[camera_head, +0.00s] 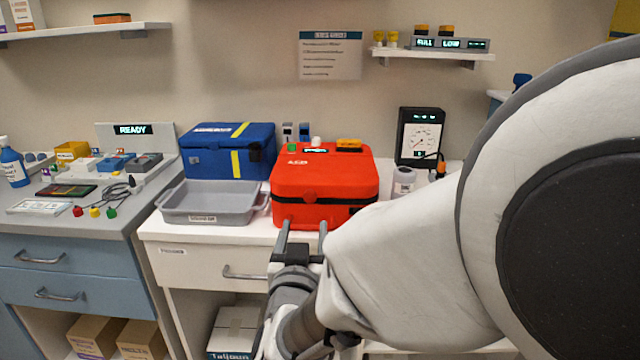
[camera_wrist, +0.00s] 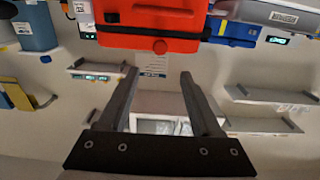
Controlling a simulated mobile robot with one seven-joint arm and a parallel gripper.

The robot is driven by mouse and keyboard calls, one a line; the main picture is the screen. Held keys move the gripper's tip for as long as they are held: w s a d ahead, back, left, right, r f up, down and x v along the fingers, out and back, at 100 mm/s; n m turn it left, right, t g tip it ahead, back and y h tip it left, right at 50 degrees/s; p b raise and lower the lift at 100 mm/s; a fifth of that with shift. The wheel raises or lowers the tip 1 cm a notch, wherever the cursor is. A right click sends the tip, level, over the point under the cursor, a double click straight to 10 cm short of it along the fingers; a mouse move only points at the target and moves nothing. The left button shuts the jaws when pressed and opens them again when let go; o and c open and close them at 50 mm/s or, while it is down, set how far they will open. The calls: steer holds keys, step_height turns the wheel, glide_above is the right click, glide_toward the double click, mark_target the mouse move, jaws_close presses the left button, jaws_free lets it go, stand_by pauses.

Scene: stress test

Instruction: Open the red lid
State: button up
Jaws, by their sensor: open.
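The red case (camera_head: 325,205) stands on the white counter with its red lid (camera_head: 325,172) shut down on it. A dark seam runs below the lid along the front. My gripper (camera_head: 303,232) is open and empty in front of the case's front face. I cannot tell whether a fingertip touches the case.
A yellow-orange item (camera_head: 349,144) and a small white item (camera_head: 316,142) show at the lid's back edge. A blue box (camera_head: 215,160) and a grey tray (camera_head: 205,216) stand left of the case. A white jar (camera_head: 403,181) and a dial gauge (camera_head: 420,140) stand to the right.

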mark_target(310, 197)
steer(key=w+b, duration=0.1)
steer(key=w, duration=0.5)
steer(key=w+b, duration=0.1)
steer(key=w, duration=0.5)
steer(key=shift+w+d+f, duration=0.15)
steer(key=shift+w+d, duration=0.05)
steer(key=shift+w, duration=0.05)
jaws_close()
stand_by(0.8)
